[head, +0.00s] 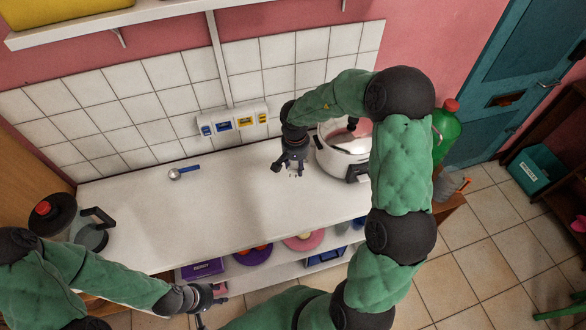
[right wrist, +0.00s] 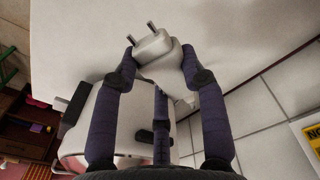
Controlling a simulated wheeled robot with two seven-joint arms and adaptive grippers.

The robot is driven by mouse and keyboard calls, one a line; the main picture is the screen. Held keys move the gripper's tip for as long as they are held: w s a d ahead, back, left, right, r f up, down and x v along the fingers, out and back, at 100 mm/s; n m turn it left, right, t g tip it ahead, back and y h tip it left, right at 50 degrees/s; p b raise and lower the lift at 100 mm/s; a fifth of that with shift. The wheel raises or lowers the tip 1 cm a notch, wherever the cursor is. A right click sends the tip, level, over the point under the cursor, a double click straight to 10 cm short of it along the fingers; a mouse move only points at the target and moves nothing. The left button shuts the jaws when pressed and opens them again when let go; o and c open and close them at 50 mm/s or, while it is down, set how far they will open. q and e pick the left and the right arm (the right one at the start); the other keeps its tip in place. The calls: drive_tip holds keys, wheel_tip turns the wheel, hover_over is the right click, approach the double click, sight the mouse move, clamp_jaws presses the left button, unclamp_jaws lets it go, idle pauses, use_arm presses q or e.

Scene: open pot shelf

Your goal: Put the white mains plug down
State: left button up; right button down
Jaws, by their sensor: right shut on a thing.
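The white mains plug (right wrist: 155,47) is between the fingertips of my right gripper (right wrist: 158,62) in the right wrist view, its two metal pins pointing away from the palm. In the head view my right gripper (head: 293,168) is over the white counter (head: 225,215), left of the white cooker; the plug there is small and mostly hidden. I cannot tell whether the plug touches the counter. My left gripper (head: 207,299) is low at the counter's front, away from the plug; its finger opening is unclear.
The white cooker (head: 338,160) stands close right of my right gripper. A blue-handled spoon (head: 184,171) lies on the counter. A jug (head: 90,232) stands at the left end. A socket strip (head: 233,121) is on the tiled wall. The counter's middle is clear.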

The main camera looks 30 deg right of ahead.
drive_tip(key=w+f, duration=0.1)
drive_tip(key=f, duration=0.1)
drive_tip(key=w+d+f+b, duration=0.1)
drive_tip(key=w+f, duration=0.1)
drive_tip(key=w+d+f+b, duration=0.1)
drive_tip(key=f, duration=0.1)
drive_tip(key=shift+w+d, duration=0.1)
drive_tip(key=shift+w, duration=0.2)
wheel_tip(320, 180, down, 3)
drive_tip(key=shift+w+f+b, duration=0.1)
drive_tip(key=shift+w+b, duration=0.05)
drive_tip(key=shift+b, duration=0.55)
drive_tip(key=shift+f+p, duration=0.2)
drive_tip(key=shift+p, duration=0.35)
drive_tip(key=c, duration=0.7)
unclamp_jaws()
